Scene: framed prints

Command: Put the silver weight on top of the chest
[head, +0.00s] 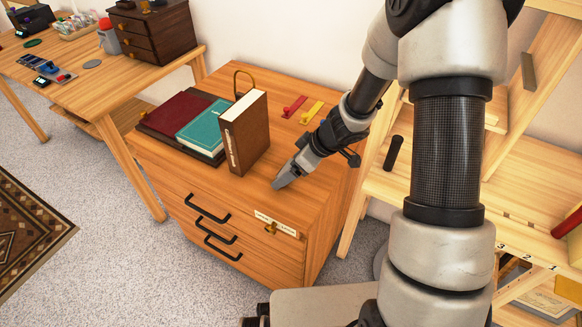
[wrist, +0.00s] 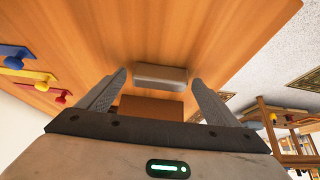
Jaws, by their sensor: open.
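A silver-grey block, which looks like the silver weight (wrist: 160,76), lies on the wooden surface in the wrist view, between or just beyond my fingertips. My gripper (wrist: 158,80) is open, with one finger on each side of it and no clear contact. In the head view my gripper (head: 283,183) points down at the top of the wooden drawer cabinet (head: 315,190), right of the upright brown book (head: 247,130). The weight cannot be made out there. A small dark brown chest (head: 150,38) with drawers stands on the desk at upper left.
A teal book (head: 202,127) and a dark red book (head: 178,113) lie left of the upright book. Red (head: 294,106) and yellow (head: 313,110) hooks lie behind my gripper. The desk (head: 130,75) has bare wood before the dark chest. Wooden shelving (head: 480,180) stands at right.

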